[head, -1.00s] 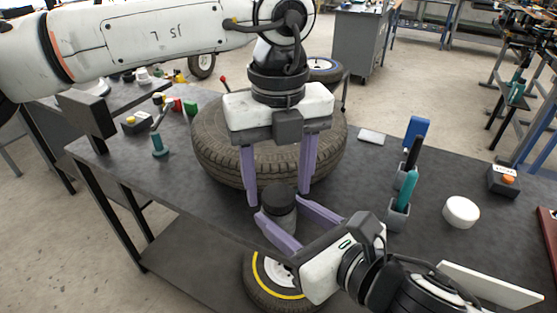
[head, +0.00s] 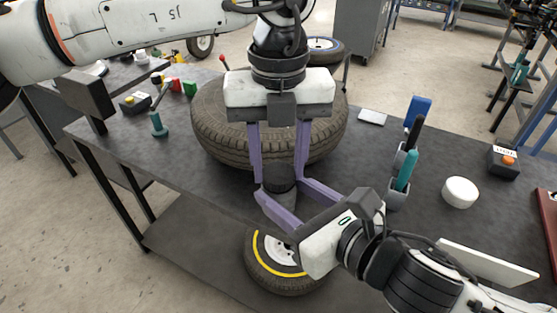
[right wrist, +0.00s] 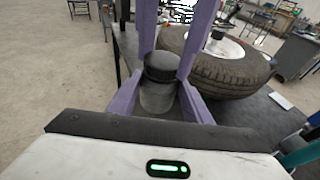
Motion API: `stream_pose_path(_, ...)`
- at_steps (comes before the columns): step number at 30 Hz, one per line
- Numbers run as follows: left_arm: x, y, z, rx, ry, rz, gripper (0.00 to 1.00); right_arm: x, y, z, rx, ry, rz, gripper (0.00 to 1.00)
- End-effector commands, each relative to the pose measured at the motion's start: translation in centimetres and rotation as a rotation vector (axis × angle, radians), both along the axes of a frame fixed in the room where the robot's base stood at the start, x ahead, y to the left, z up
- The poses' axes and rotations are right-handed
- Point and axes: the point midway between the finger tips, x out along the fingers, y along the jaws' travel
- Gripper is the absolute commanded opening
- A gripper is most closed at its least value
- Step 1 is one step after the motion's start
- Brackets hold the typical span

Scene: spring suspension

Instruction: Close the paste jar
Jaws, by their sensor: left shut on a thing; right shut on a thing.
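The paste jar is a grey cylindrical body (right wrist: 157,98) with a dark round lid (head: 279,178) on top. It stands upright near the table's front edge. My right gripper (head: 281,190) reaches in from the front right and is shut on the jar body, one finger on each side. My left gripper (head: 278,184) points straight down from above, shut on the lid with a finger on each side. In the right wrist view the lid (right wrist: 160,66) sits on the jar between the left fingers. Any gap under the lid is too small to tell.
A large tire (head: 215,130) lies behind the jar. To the right are a holder (head: 397,197) with tools, a white round thing (head: 460,192) and a box with an orange button (head: 504,160). A teal-handled tool (head: 158,126) stands at the left.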

Motion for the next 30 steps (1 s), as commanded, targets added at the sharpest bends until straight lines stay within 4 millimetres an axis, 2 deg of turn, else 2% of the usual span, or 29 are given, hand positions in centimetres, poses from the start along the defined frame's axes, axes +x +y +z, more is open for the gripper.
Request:
stream_pose_path(24,-0.07,-0.05,-0.11,0.003,0.003,-1.847,0.13,0.04,-0.03,0.06,0.0,-0.002,-0.001,0.0)
stream_pose_path(30,-0.06,0.0,-0.14,0.004,0.004,-2.208,0.13,0.04,-0.03,0.05,0.0,-0.002,-0.001,0.0)
